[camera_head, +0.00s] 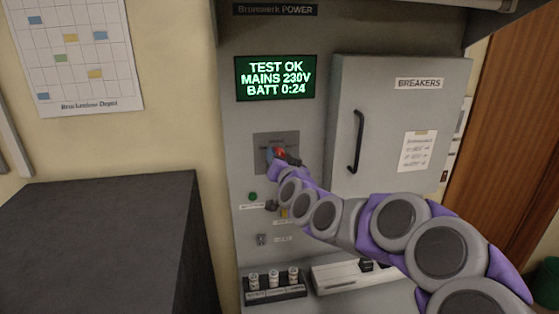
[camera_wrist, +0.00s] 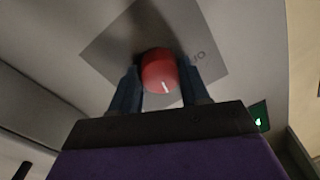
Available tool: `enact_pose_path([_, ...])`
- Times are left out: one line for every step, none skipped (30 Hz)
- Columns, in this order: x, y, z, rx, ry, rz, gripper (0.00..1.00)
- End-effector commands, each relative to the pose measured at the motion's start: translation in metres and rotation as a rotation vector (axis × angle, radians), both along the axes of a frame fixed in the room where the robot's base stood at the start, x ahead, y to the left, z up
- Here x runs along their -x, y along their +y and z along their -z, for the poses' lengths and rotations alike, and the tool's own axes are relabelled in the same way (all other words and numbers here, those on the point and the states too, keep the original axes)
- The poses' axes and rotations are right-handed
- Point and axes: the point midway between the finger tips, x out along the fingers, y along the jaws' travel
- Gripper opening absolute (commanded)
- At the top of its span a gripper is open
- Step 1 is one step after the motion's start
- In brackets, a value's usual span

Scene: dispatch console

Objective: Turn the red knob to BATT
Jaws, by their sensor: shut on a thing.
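The red knob (camera_wrist: 159,70) sits on a grey square plate (camera_wrist: 112,48) on the console face. My gripper (camera_wrist: 160,88) is at the knob, with one dark finger on each side of it, shut on it. A white pointer mark shows on the knob's face, toward its lower right in the wrist view. Part of a label shows on the plate right of the knob; the BATT marking cannot be read. In the head view the knob (camera_head: 280,154) is partly covered by my gripper (camera_head: 276,158).
A green-lettered display (camera_head: 276,78) reads TEST OK, MAINS 230V, BATT 0:24. The BREAKERS cabinet door (camera_head: 395,110) with a black handle (camera_head: 356,142) is shut, right of the knob. A green button (camera_head: 252,196) and fuses (camera_head: 273,280) are below. A dark cabinet (camera_head: 100,240) stands left.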

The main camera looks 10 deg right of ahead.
Motion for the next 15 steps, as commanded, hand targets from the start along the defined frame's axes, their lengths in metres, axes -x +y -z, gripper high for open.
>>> enact_pose_path([-0.0001,0.0,0.0013,-0.046,-0.001,0.0,0.15])
enact_pose_path([-0.0001,0.0002,0.0016,-0.074,0.0,0.0,0.15])
enact_pose_path([-0.0002,0.0003,0.0016,-0.111,0.0,-0.001,0.15])
enact_pose_path([-0.0002,0.0,0.0017,-0.14,0.0,0.0,0.15])
enact_pose_path([-0.0002,-0.0004,0.002,-0.169,0.0,0.0,0.15])
enact_pose_path([-0.0004,-0.0005,0.0021,-0.208,0.0,0.0,0.15])
enact_pose_path([-0.0003,-0.0003,0.0021,-0.235,0.0,0.0,0.15])
enact_pose_path([-0.0004,-0.0003,0.0021,-0.264,-0.001,-0.001,0.15])
enact_pose_path([-0.0005,-0.0006,0.0025,-0.302,0.0,0.0,0.15])
enact_pose_path([-0.0005,-0.001,0.0026,-0.332,0.0,0.001,0.15])
enact_pose_path([-0.0005,-0.001,0.0026,-0.359,0.0,0.0,0.15])
enact_pose_path([-0.0005,-0.0007,0.0027,-0.397,0.0,0.001,0.15])
enact_pose_path([-0.0006,-0.0008,0.0029,-0.425,0.001,0.001,0.15])
enact_pose_path([-0.0005,-0.0011,0.003,-0.452,0.0,0.001,0.15])
enact_pose_path([-0.0004,-0.0012,0.003,-0.486,0.0,0.001,0.15])
